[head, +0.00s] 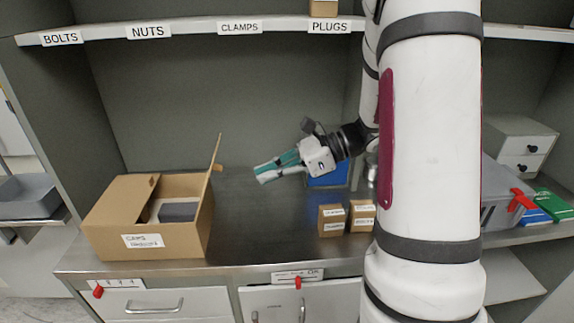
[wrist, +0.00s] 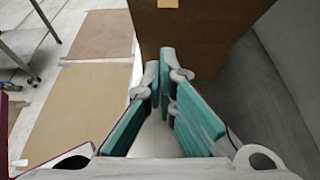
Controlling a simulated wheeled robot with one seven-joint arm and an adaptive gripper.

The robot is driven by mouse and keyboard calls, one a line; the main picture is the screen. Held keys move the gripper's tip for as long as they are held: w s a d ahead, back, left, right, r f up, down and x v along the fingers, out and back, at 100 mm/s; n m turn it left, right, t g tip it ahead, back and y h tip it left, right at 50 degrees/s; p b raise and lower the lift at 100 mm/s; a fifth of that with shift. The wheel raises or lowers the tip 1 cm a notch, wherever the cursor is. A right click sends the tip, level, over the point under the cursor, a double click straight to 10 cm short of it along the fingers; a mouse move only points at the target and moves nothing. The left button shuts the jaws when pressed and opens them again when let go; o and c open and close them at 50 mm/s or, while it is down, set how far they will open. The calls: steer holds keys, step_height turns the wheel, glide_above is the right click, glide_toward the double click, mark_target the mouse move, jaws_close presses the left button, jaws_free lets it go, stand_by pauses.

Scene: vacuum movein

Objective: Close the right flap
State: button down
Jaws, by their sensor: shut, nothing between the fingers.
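An open cardboard box (head: 148,240) with a white label stands on the left of the metal counter. Its right flap (head: 216,152) stands up, tilted slightly outward, with a bit of tape on its outer side. A dark grey item (head: 178,212) shows inside the box. My gripper (head: 258,175), with teal fingers, is shut and empty. It is to the right of the flap, pointing left, with a gap between them in the head view. In the wrist view, the brown panel of the flap (wrist: 200,35) stands beyond my gripper's fingertips (wrist: 159,68).
Small labelled cartons (head: 331,220) and a blue bin (head: 328,177) stand right of my gripper. A labelled shelf (head: 190,29) runs above. A grey case (head: 497,195) is at the right. The counter (head: 262,222) between box and cartons is clear.

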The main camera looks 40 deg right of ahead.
steer(key=shift+w+a+r+p, duration=0.1)
steer(key=shift+w+a, duration=0.4)
steer(key=shift+a, duration=0.35)
steer(key=shift+w+a+r+p, duration=0.1)
steer(key=shift+w+a, duration=0.35)
steer(key=shift+a, duration=0.45)
steer(key=shift+w+a+r+p, duration=0.1)
steer(key=shift+w+a, duration=0.4)
steer(key=shift+a, duration=0.35)
steer(key=shift+r, duration=0.1)
steer(key=shift+w+a+r+h+p, duration=0.15)
steer(key=shift+a+r+h+p, duration=0.2)
steer(key=shift+p, duration=0.4)
steer(key=shift+a+r+g, duration=0.1)
steer(key=shift+r+g, duration=0.05)
steer(key=shift+g, duration=0.15)
